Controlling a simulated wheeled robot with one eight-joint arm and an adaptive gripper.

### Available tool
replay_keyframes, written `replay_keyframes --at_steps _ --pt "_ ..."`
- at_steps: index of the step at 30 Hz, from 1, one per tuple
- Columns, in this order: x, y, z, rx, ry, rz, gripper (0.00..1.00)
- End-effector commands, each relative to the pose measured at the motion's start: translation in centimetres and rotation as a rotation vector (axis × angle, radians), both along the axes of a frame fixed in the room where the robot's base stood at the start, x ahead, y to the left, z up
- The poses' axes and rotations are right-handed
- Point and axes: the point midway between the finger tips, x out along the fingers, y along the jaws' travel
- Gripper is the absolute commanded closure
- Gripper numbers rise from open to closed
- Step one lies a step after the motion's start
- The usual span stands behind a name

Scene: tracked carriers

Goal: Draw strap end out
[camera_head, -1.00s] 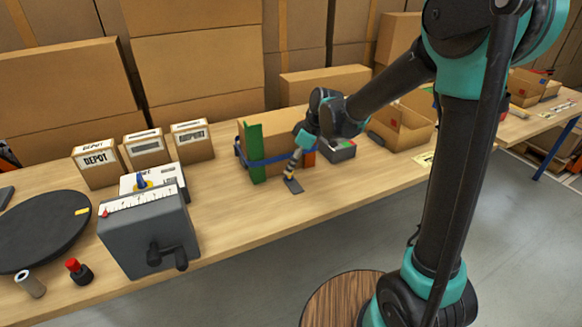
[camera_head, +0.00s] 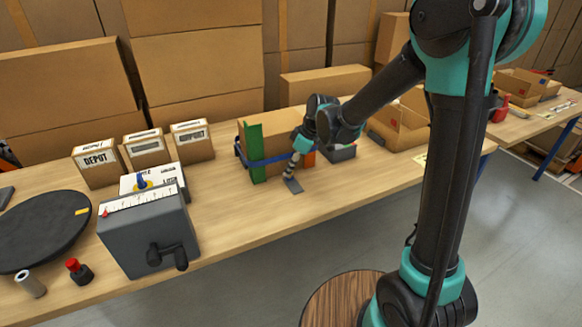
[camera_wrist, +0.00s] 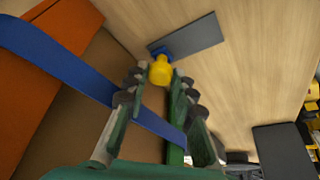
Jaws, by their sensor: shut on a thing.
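A brown carton (camera_head: 272,125) stands on the table with a blue strap (camera_head: 265,162) around it; the strap also crosses the wrist view (camera_wrist: 62,62). My gripper (camera_head: 290,173) points down in front of the carton. In the wrist view my gripper's fingertips (camera_wrist: 160,74) close on a yellow knob-like end (camera_wrist: 160,71) with a blue piece (camera_wrist: 162,50) beyond it. I take this to be the strap end; its link to the strap is not clear. A flat grey plate (camera_wrist: 198,37) lies beside it, also seen in the head view (camera_head: 293,186).
A green upright piece (camera_head: 254,153) and an orange piece (camera_head: 309,159) stand against the carton. A grey box with a crank (camera_head: 150,235) is to the left, before several small labelled boxes (camera_head: 143,150). An open carton (camera_head: 402,125) is to the right.

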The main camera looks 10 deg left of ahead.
Motion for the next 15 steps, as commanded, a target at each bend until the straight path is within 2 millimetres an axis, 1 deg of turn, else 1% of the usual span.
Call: replay_keyframes --at_steps 5,8,15 --pt "0.0 0.0 0.0 0.0 0.0 0.0 1.0" --pt "-0.5 -0.4 0.0 0.0 0.0 0.0 1.0" --pt "-3.9 -2.7 0.1 0.0 0.0 -0.001 1.0"
